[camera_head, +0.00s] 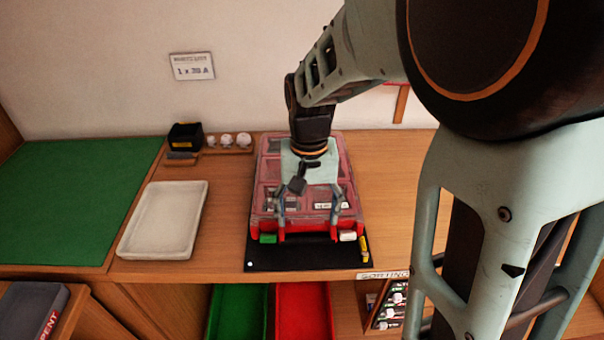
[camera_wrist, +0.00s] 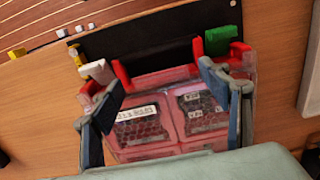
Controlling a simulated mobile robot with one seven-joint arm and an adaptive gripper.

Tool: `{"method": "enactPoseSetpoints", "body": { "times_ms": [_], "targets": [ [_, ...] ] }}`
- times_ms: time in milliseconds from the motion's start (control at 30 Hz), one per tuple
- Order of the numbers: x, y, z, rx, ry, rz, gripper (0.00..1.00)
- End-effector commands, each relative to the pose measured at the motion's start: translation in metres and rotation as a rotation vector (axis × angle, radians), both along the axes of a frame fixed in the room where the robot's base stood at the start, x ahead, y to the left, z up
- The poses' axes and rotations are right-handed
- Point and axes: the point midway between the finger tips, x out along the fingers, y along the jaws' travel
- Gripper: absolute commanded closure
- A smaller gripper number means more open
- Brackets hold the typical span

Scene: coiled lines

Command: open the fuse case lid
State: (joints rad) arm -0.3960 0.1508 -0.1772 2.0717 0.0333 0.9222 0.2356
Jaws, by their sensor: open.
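The fuse case (camera_head: 262,193) is a red case with a clear lid, lying on a black mat (camera_head: 300,261) on the wooden bench. Its lid looks closed in the head view. A green latch (camera_head: 268,238) and a white latch (camera_head: 347,236) sit at its front edge; they also show in the wrist view, green (camera_wrist: 222,38) and white (camera_wrist: 98,72). My gripper (camera_head: 309,215) is above the front half of the case, fingers spread and nothing between them. In the wrist view my gripper (camera_wrist: 165,88) straddles the lid's front part. Whether the fingers touch the lid, I cannot tell.
A white tray (camera_head: 128,240) and a green mat (camera_head: 70,205) lie to the left. A small black box (camera_head: 185,136) and several white round items stand behind. A yellow marker-like item (camera_head: 364,247) lies beside the case's front right corner. Green and red bins (camera_head: 302,312) are below the bench.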

Motion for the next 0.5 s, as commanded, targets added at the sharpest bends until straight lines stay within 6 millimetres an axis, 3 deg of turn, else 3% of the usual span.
{"method": "enactPoseSetpoints", "body": {
  "times_ms": [167,500],
  "targets": [
    [0.0000,0.0001,0.0002,0.000,0.000,0.000,0.33],
    [-0.0003,0.0002,-0.0001,0.000,0.001,0.000,0.70]
  ]
}}
